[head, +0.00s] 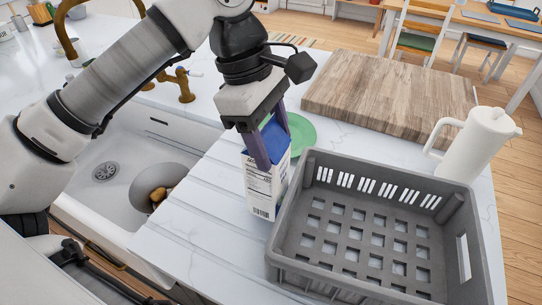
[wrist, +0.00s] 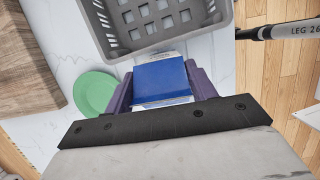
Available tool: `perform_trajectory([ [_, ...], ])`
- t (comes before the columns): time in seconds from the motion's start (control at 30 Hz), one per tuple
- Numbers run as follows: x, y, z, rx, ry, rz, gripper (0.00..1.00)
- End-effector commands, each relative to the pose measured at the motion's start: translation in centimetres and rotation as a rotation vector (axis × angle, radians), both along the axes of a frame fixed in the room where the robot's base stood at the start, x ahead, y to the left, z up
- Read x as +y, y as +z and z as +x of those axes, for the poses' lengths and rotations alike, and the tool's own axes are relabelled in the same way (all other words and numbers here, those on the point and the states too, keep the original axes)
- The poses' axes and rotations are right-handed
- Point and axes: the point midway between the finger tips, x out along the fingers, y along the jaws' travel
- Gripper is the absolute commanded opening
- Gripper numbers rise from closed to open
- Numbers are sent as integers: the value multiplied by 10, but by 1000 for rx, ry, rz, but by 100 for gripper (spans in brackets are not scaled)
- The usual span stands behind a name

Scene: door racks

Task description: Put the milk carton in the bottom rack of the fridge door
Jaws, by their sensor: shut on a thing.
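The milk carton (head: 264,186) is white and blue and stands upright on the white counter, just left of the grey crate. My gripper (head: 268,145) comes down from above and is shut on the carton's upper part, with one purple finger on each side. In the wrist view the carton's blue top (wrist: 161,82) lies between the two purple fingers of my gripper (wrist: 160,92). No fridge or fridge door rack shows in either view.
The empty grey crate (head: 283,225) is close to the carton's right. A green plate (head: 301,133) lies behind the carton. A wooden board (head: 385,92) and a white jug (head: 478,147) stand farther back. A white sink (head: 120,205) with a bowl (head: 172,178) is at left.

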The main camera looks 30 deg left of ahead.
Motion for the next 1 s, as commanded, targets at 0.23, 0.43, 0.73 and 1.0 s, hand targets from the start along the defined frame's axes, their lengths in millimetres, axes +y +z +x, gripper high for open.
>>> perform_trajectory([
  [0.23,0,-31,0,-2,1,0,0],
  [0.43,0,-29,0,-2,0,0,0],
  [0.73,0,-33,0,0,0,0,70],
  [1.0,0,-33,0,0,0,0,78],
])
